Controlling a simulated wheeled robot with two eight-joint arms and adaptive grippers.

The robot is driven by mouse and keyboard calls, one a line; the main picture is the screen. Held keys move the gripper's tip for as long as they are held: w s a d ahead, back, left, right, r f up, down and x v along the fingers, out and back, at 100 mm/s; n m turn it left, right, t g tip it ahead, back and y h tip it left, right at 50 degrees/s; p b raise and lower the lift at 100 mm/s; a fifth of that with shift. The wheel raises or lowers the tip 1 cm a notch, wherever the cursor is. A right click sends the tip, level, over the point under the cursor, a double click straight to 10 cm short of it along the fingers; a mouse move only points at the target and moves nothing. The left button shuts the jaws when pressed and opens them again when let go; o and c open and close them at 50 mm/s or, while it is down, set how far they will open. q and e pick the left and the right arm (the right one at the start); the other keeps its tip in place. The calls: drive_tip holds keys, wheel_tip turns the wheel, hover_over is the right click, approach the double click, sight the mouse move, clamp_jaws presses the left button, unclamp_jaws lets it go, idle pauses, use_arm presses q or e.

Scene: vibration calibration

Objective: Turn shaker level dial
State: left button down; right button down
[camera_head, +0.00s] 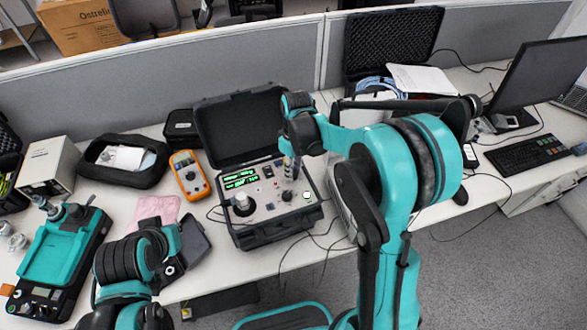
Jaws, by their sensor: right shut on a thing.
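The shaker unit (262,215) is an open black case with a grey panel, a green lit display (240,178), a silver round shaker post (243,204) at left and several small knobs. My right gripper (290,178) reaches down onto the right part of the panel. It is shut at the dark level dial (287,196), which is partly hidden by the fingers. The dial's pointer mark is too small to read. My left arm (125,265) is folded at the lower left, away from the unit. The state of its gripper is not clear.
An orange multimeter (188,175) and a black pouch (123,160) lie left of the case. A teal device (58,255) stands at far left. Loose cables run in front and right of the case. A monitor (540,72) and keyboard (526,156) stand at right.

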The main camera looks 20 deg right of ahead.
sight(295, 171)
idle(0.5)
drive_tip(key=c, duration=1.3)
unclamp_jaws()
drive_tip(key=shift+o, duration=0.2)
drive_tip(key=shift+r, duration=0.1)
wheel_tip(295, 171, up, 12)
drive_tip(key=shift+w+d, duration=0.2)
drive_tip(key=shift+d, duration=0.05)
drive_tip(key=shift+s, duration=0.1)
drive_tip(key=s+d+m+t, duration=0.1)
drive_tip(key=s+m+t, duration=0.2)
drive_tip(key=s, duration=0.5)
drive_tip(key=s+d+f+m+t, duration=0.1)
drive_tip(key=s+m+t, duration=0.3)
drive_tip(key=s, duration=0.5)
drive_tip(key=shift+s+d+f+m+t, duration=0.2)
drive_tip(key=shift+d+f+m+t, duration=0.05)
drive_tip(key=shift+f+m+t, duration=0.05)
